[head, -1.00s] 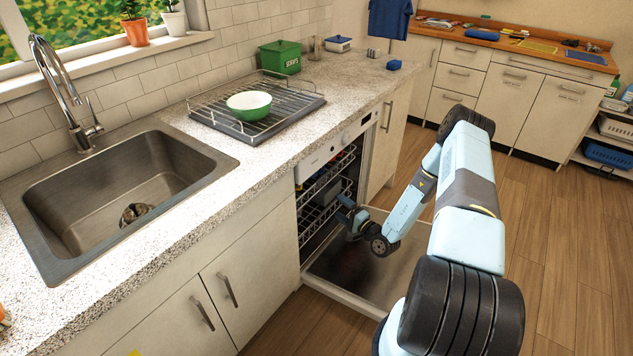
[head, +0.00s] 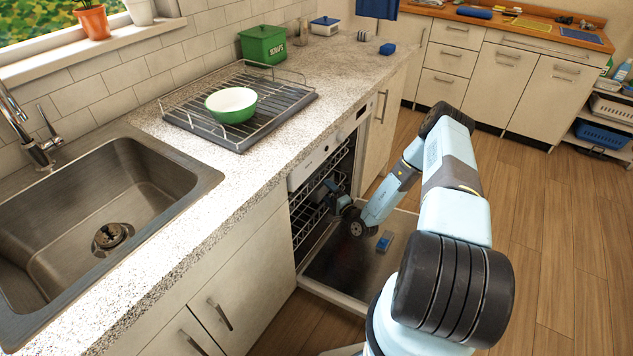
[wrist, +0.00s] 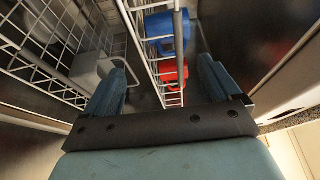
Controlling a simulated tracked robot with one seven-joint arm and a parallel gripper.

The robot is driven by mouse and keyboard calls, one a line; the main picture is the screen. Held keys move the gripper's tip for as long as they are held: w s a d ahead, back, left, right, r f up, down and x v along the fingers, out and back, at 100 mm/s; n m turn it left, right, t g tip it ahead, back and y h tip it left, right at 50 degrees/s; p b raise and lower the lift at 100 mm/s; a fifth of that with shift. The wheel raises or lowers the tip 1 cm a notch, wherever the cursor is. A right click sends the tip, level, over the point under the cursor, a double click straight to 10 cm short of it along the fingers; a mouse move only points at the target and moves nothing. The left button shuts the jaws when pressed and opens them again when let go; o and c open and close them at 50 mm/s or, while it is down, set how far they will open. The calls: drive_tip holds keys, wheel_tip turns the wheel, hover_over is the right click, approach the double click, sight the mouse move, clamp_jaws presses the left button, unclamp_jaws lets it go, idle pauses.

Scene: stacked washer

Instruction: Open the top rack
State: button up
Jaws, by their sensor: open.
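The dishwasher under the counter stands open, with its door (head: 340,262) folded down flat. Its white wire top rack (head: 318,182) sits inside the opening. My gripper (head: 334,193) is at the front of the racks and is partly hidden by my arm in the head view. In the wrist view my open gripper (wrist: 160,65) has one finger on each side of a white wire rack edge, apparently the top rack (wrist: 150,62). Contact cannot be told. A blue mug (wrist: 165,35) and a red mug (wrist: 172,72) sit in that rack.
A lower rack (wrist: 50,45) with a grey piece of dishware (wrist: 97,68) shows at left in the wrist view. A small blue item (head: 385,241) lies on the door. The counter (head: 235,205) overhangs the opening. Floor (head: 560,220) at right is clear.

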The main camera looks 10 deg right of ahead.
sight(317, 181)
drive_tip(key=x, duration=0.8)
drive_tip(key=shift+w+a, duration=0.25)
drive_tip(key=c, duration=1.3)
drive_tip(key=shift+r, duration=0.1)
